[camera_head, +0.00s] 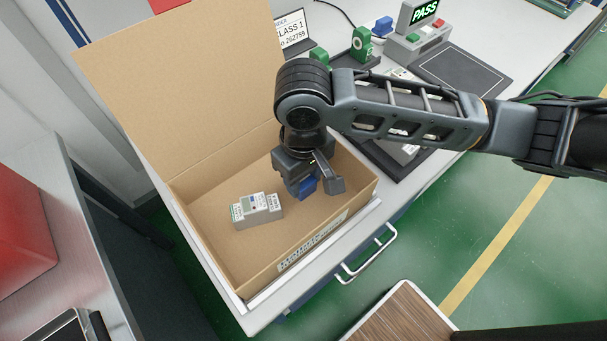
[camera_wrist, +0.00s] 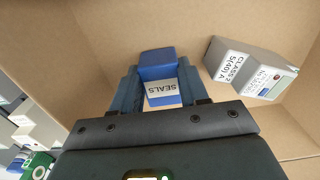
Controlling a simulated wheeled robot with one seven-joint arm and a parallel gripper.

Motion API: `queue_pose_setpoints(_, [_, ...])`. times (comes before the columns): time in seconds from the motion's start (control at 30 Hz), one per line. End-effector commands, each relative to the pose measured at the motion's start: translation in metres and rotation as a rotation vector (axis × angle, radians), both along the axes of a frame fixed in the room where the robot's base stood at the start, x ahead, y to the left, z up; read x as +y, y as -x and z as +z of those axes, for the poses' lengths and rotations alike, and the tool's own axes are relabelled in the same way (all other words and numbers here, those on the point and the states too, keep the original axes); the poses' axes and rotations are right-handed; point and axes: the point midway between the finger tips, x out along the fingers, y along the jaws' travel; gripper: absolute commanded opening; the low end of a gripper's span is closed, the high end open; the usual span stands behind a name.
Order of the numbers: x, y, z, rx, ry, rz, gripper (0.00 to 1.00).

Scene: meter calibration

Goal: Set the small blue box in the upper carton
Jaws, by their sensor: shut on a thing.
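The small blue box (camera_wrist: 160,70), with a white SEALS label, is between the fingers of my gripper (camera_wrist: 158,88) in the wrist view. In the head view, my gripper (camera_head: 318,180) is inside the open carton (camera_head: 235,262), in its right part, and a bit of the blue box (camera_head: 307,185) shows between the fingers. My gripper is shut on the box. I cannot tell whether the box touches the carton floor. A grey meter (camera_head: 257,210) lies in the carton to the left of my gripper; the wrist view shows it (camera_wrist: 248,70) to the right.
The carton's tall lid (camera_head: 175,75) stands open at the back. Bare carton floor lies around the meter. Behind my arm, the bench holds a tester with a PASS display (camera_head: 418,14), a dark pad (camera_head: 460,75) and green parts (camera_head: 361,42).

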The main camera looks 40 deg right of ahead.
Motion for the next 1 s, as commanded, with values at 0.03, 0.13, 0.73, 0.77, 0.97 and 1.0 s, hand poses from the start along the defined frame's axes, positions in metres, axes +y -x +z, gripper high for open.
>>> queue_pose_setpoints(0.03, [0.000, 0.000, -0.001, 0.000, 0.000, 0.000, 0.13])
queue_pose_setpoints(0.13, [0.000, 0.000, -0.003, 0.000, 0.000, 0.000, 0.46])
queue_pose_setpoints(0.73, [0.001, 0.000, 0.005, -0.001, -0.001, 0.000, 0.69])
queue_pose_setpoints(0.77, [0.001, -0.001, 0.008, -0.002, -0.001, 0.000, 0.69])
queue_pose_setpoints(0.97, [0.001, -0.001, 0.045, -0.003, -0.002, 0.002, 0.69])
queue_pose_setpoints(1.0, [0.001, -0.001, 0.053, -0.003, -0.002, 0.002, 0.69])
